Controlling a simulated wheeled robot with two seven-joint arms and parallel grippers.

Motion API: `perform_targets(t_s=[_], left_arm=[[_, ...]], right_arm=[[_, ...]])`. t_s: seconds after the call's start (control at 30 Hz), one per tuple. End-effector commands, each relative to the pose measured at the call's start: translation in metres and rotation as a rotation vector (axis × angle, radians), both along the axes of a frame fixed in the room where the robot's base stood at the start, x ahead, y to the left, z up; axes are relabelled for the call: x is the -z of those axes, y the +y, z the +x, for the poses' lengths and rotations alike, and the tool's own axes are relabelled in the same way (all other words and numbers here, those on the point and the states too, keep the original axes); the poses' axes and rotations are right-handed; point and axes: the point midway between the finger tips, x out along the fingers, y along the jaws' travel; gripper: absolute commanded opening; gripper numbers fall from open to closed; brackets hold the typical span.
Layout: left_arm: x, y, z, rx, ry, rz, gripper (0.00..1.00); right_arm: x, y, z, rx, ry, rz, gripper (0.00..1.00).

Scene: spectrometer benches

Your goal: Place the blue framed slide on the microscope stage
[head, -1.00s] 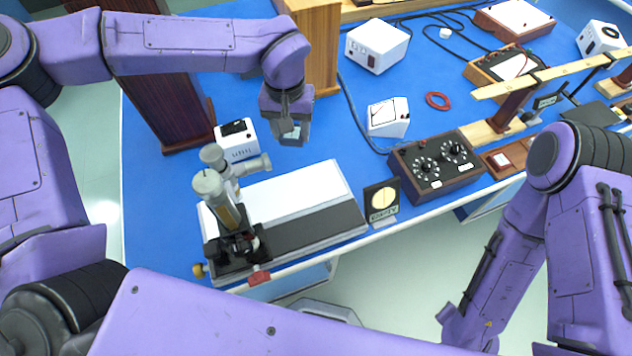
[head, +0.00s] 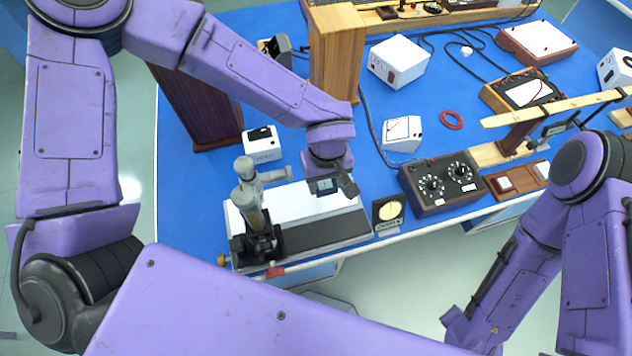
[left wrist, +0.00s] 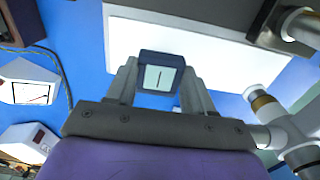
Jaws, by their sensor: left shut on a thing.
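My left gripper (head: 330,188) is shut on the blue framed slide (left wrist: 161,73). The slide has a dark blue frame around a pale pane with a dark line, and it sits between the two fingers in the left wrist view. In the head view the slide (head: 324,186) shows small at the fingertips, above the white and dark grey board. The grey microscope (head: 250,200) stands left of the gripper, apart from the slide. Its dark stage (head: 262,242) is low at the front, partly covered by the tube. It also shows at right in the left wrist view (left wrist: 285,118). My right gripper is not visible.
The white and grey board (head: 325,232) lies along the bench's front edge. A small framed disc (head: 388,211) stands right of it, beside a brown dial box (head: 442,184). A white box (head: 263,145) and a wooden post (head: 336,55) stand behind.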

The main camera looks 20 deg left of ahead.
Motion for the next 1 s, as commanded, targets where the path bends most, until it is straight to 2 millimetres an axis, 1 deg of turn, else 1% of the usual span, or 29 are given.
perform_targets(t_s=[0.03,0.17,0.27,0.33,0.43,0.8,0.83,0.87,0.9,1.0], left_arm=[[0.005,0.006,0.002,-0.001,0.001,0.001,0.22],[0.018,0.015,0.005,-0.002,-0.001,0.000,0.22],[0.030,0.026,0.007,-0.003,0.001,0.001,0.22],[0.043,0.024,0.005,0.002,0.002,0.002,0.22],[0.056,0.024,0.006,0.001,0.000,0.001,0.22],[0.063,0.023,0.007,-0.001,-0.001,0.000,0.22],[0.063,0.023,0.007,-0.001,-0.003,-0.001,0.62],[0.062,0.023,0.007,-0.001,-0.003,-0.001,0.72],[0.062,0.023,0.007,0.000,-0.003,-0.001,0.78],[0.062,0.023,0.007,0.000,-0.003,-0.001,0.78]], right_arm=[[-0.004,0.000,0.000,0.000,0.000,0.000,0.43],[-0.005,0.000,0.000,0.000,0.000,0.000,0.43],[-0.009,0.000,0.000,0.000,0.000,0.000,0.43],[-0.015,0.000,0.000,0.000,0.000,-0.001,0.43],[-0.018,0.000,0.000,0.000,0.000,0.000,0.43],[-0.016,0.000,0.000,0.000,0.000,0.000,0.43],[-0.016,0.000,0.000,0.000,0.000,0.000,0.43],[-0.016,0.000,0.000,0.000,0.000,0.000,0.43],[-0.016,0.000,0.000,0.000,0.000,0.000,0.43],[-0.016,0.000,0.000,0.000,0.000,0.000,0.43]])
